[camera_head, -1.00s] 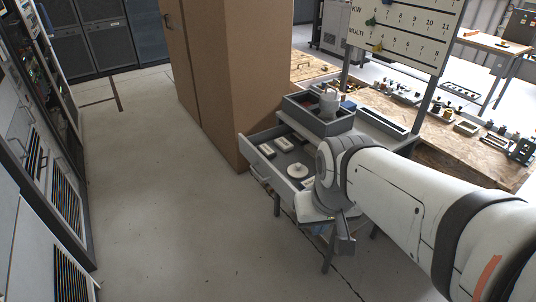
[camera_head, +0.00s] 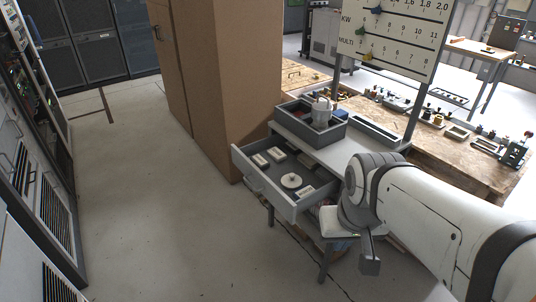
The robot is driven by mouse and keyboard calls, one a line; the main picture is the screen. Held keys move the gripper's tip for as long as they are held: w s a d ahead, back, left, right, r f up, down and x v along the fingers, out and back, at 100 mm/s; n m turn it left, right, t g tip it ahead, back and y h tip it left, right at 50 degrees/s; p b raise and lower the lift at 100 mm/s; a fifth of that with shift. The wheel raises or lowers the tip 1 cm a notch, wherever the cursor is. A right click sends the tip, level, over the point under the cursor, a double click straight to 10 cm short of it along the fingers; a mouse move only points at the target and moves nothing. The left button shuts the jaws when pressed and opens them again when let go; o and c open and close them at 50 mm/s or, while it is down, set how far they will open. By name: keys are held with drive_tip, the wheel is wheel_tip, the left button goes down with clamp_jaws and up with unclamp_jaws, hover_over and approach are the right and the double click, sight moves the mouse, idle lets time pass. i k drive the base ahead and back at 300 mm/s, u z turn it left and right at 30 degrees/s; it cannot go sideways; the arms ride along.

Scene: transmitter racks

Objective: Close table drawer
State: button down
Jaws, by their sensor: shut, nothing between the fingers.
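The table drawer (camera_head: 289,206) is pulled out from under the grey table (camera_head: 328,156), toward the lower left. It holds several small pale blocks and a white round part (camera_head: 291,181). The drawer's front panel with its handle (camera_head: 257,185) faces left. My gripper (camera_head: 369,264) hangs to the right of and below the drawer, apart from it. It is small and dark in this view, and it looks shut and empty. My arm covers the table's right part.
A tall brown cabinet (camera_head: 217,90) stands just behind the drawer's left side. A grey bin (camera_head: 310,127) with a light can sits on the tabletop. Equipment racks (camera_head: 38,165) line the left. The floor (camera_head: 150,200) left of the drawer is clear.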

sight(267, 180)
drive_tip(key=u, duration=0.05)
drive_tip(key=i, duration=1)
drive_tip(key=z, duration=0.05)
